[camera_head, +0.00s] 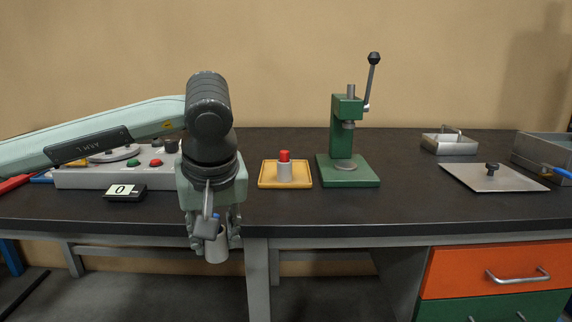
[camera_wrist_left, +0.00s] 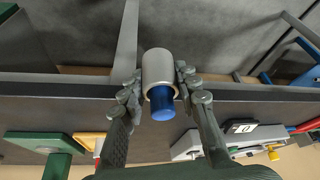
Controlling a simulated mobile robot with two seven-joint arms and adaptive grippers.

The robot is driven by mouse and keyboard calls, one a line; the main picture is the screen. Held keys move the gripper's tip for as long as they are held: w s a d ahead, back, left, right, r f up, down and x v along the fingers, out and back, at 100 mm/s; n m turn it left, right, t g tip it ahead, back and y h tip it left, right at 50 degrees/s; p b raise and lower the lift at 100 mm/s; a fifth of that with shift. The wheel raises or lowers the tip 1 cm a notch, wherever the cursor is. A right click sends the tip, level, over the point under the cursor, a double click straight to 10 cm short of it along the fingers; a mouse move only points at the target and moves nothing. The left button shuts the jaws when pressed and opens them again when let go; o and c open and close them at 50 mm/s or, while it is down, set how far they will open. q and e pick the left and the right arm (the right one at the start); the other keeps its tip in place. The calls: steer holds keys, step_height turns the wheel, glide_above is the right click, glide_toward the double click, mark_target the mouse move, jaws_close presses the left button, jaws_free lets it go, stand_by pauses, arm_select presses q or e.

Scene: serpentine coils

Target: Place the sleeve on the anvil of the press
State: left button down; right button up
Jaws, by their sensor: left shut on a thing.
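My left gripper (camera_head: 214,236) is shut on a grey sleeve (camera_head: 217,250), which it holds in front of the bench's front edge. In the left wrist view the sleeve (camera_wrist_left: 158,66) sits between the two fingers (camera_wrist_left: 160,86), and a blue plug (camera_wrist_left: 163,106) sticks out of one end. The green press (camera_head: 346,120) stands on the bench to the right of the gripper, its lever (camera_head: 371,75) raised. Its round grey anvil (camera_head: 345,165) is bare, below the ram. My right gripper is not in view.
A control box (camera_head: 80,178) and a small display (camera_head: 125,191) are at left. A metal plate (camera_head: 470,178) and bins are at right. The bench front before the press is clear.

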arm_select(q)
steer(key=s+a+f+m, duration=0.1)
steer(key=a+f+m, duration=0.1)
steer(key=f, duration=0.5)
steer(key=s+a+f+m+h, duration=0.1)
steer(key=s+a+f+m, duration=0.1)
steer(key=a+f, duration=0.3)
step_height(320, 180, down, 3)
steer(key=shift+s+r+h, duration=0.1)
steer(key=shift+s+h, duration=0.05)
steer(key=shift+h, duration=0.15)
steer(key=shift+a, duration=0.2)
